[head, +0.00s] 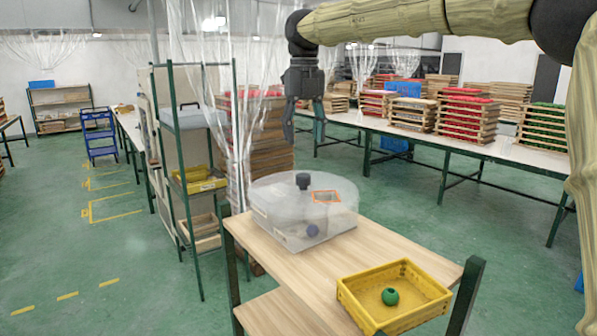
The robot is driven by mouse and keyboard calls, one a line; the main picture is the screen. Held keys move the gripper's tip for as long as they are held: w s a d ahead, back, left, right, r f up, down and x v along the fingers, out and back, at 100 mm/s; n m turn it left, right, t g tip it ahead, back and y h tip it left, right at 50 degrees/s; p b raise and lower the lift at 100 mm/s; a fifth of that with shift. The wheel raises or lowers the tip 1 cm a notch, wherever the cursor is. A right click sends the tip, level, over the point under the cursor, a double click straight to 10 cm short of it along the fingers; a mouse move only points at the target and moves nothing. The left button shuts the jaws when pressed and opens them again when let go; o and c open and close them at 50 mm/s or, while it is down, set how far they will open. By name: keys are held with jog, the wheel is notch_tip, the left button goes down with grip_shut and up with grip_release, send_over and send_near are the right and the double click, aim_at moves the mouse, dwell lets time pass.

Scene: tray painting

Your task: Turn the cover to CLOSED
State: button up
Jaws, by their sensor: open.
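A clear round cover (277,190) sits on a see-through box (288,238) on the wooden table. The cover has a dark knob (303,181) at its middle and an orange-edged square (326,197) to the right of the knob. A dark blue ball (312,230) shows through the box wall. I cannot read any CLOSED mark at this size. My gripper (304,138) is open and empty, pointing down in the air above the cover, touching nothing.
A yellow crate (360,309) holding a green ball (390,296) stands at the table's front right. Bare wooden tabletop (290,270) lies between box and crate. A green-framed shelf (190,150) stands behind to the left. A long table (490,150) with stacked trays is behind right.

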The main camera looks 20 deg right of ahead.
aim_at(303, 175)
notch_tip(303, 175, down, 10)
jog(key=shift+r+p, duration=0.1)
jog(key=shift+p, duration=1.05)
